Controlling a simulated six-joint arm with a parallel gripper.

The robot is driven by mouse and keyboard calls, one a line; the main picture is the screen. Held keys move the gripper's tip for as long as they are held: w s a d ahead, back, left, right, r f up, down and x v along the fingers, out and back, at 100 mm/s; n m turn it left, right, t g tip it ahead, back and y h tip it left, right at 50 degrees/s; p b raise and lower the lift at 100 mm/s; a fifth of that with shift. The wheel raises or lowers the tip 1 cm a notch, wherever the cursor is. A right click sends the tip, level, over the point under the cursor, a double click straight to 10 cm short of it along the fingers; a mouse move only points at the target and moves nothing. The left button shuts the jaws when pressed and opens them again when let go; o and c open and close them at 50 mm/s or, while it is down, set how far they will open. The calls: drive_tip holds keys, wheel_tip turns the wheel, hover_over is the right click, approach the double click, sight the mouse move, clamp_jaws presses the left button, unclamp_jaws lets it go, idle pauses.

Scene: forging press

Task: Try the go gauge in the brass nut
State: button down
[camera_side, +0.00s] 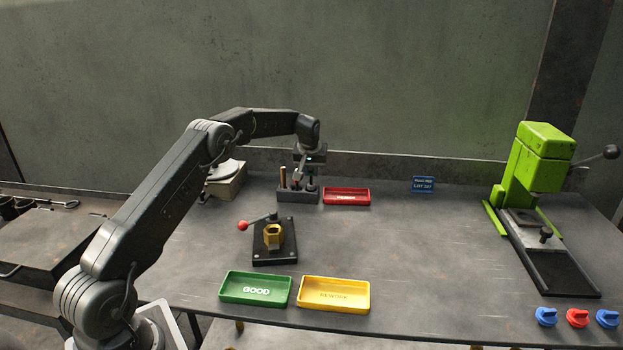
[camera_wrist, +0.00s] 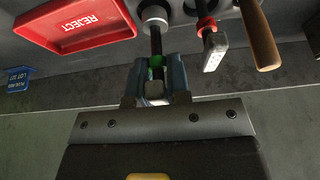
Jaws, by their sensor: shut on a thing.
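The brass nut (camera_side: 273,236) sits in a dark clamp fixture (camera_side: 275,257) with a red-knobbed lever, left of the table's middle. My gripper (camera_side: 301,177) is over the tool rack (camera_side: 305,197) at the back. In the wrist view my gripper (camera_wrist: 160,82) is shut on a gauge with a green band, the go gauge (camera_wrist: 155,61). Its dark shaft runs to a round grey collar on the rack; I cannot tell how deep it sits. A red-banded gauge (camera_wrist: 213,50) stands beside it, with a wooden handle (camera_wrist: 259,35) further right.
A red REJECT tray (camera_side: 346,196) lies right beside the rack. A green GOOD tray (camera_side: 255,289) and a yellow REWORK tray (camera_side: 334,294) lie at the front. A green press (camera_side: 541,160) stands at the right. The table's middle right is clear.

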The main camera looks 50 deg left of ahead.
wheel_tip(320, 180, up, 7)
drive_tip(key=shift+s+r, duration=0.1)
drive_tip(key=s+d+r, duration=0.3)
drive_tip(key=s+d, duration=0.4)
drive_tip(key=s, duration=0.3)
drive_tip(key=s+d+f, duration=0.2)
drive_tip(key=s+d, duration=0.4)
drive_tip(key=s, duration=0.6)
drive_tip(key=shift+w+f, duration=0.15)
drive_tip(key=shift+f, duration=1.1)
drive_tip(key=shift+w+f, duration=0.1)
drive_tip(key=shift+f, duration=1.15)
drive_tip(key=shift+f, duration=1.6)
drive_tip(key=shift+r, duration=0.45)
drive_tip(key=shift+r, duration=1.05)
drive_tip(key=shift+r, duration=0.25)
